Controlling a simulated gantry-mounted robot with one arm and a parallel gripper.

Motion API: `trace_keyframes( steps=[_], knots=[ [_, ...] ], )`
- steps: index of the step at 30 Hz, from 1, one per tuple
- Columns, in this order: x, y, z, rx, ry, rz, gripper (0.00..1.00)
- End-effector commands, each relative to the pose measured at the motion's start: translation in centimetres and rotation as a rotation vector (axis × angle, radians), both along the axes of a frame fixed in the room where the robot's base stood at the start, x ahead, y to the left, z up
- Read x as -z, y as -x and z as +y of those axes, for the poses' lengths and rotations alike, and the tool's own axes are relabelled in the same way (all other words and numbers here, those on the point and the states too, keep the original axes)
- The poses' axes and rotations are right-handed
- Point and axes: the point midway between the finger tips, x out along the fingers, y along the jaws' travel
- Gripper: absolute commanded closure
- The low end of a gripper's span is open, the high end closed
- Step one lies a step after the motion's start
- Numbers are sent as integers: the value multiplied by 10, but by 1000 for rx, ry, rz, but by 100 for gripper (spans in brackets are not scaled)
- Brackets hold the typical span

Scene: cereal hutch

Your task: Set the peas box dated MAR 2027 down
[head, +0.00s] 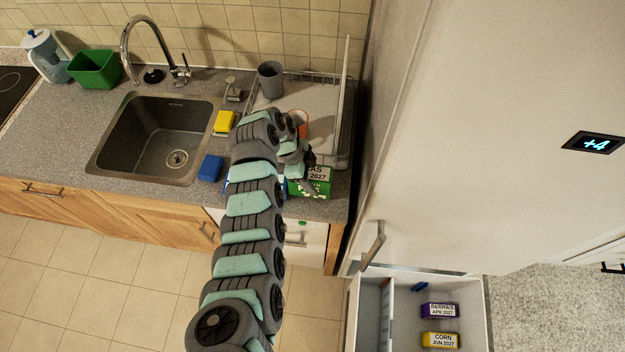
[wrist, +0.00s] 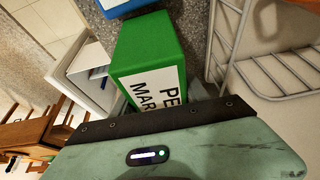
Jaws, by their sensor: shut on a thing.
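The green peas box (head: 316,188) is at the front edge of the counter, just in front of the dish rack. Its white label partly shows, ending in "AS" and "2027". In the wrist view the green box (wrist: 150,55) lies against the dark gripper edge, with "PE" and "MAR" readable. My gripper (head: 306,168) is shut on it. The fingertips are mostly hidden by the box and the gripper body. I cannot tell whether the box touches the counter (head: 65,140).
A dish rack (head: 342,140) with a grey cup (head: 270,79) stands behind. A blue item (wrist: 122,6) lies close to the box. A blue sponge (head: 210,168) and yellow sponge (head: 224,122) lie by the sink (head: 150,140). The open drawer (head: 474,310) holds purple (head: 438,310) and yellow CORN (head: 439,340) boxes.

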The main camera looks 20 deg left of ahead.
Motion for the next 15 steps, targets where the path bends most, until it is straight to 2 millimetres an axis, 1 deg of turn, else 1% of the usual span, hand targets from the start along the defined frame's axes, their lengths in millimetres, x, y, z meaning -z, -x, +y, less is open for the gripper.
trace_keyframes(
  steps=[4,15],
  knots=[
    [12,1,0,0,0,1,100],
    [17,0,0,0,0,-1,100]
  ],
)
